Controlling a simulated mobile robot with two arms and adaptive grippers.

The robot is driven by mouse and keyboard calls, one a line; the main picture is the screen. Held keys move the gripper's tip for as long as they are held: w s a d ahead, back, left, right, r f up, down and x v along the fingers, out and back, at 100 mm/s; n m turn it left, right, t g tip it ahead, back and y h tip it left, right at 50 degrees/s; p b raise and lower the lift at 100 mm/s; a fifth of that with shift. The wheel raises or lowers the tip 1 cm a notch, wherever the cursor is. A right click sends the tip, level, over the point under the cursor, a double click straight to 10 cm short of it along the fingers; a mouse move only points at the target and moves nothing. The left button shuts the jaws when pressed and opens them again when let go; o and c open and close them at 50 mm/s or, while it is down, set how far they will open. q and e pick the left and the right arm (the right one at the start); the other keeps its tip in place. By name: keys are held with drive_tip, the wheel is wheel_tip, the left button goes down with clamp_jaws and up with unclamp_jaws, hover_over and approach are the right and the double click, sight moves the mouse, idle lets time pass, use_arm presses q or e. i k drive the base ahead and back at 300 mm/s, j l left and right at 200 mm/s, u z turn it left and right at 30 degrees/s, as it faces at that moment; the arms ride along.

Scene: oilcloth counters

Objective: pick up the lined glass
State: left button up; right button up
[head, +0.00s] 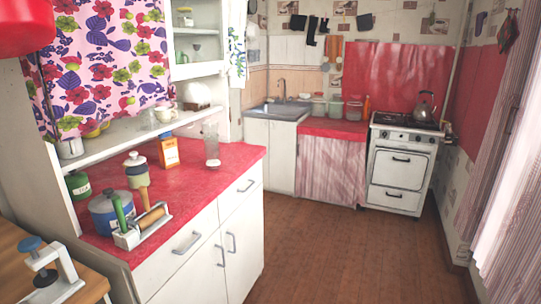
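A tall clear glass (212,148) stands upright on the red oilcloth counter (222,178), near its far right corner. It looks like the lined glass, but any lines on it are too small to make out clearly. An orange carton (168,152) stands to its left, apart from it. Neither of my grippers is in view.
Brown floor (330,250) is open to the right.

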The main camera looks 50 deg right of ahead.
sight(212, 157)
drive_tip(key=z, duration=1.15)
drive_tip(key=i+l+u, duration=0.2)
drive_tip(key=u, duration=0.2)
drive_tip(key=i+l+u, duration=0.15)
drive_tip(key=l+u, duration=0.3)
drive_tip(key=i+l+u, duration=0.1)
drive_tip(key=l, duration=0.6)
drive_tip(key=i+l+u, duration=0.15)
drive_tip(key=l, duration=0.55)
drive_tip(key=i+l+u, duration=0.1)
drive_tip(key=l, duration=0.6)
drive_tip(key=i+l+u, duration=0.1)
drive_tip(key=l, duration=0.6)
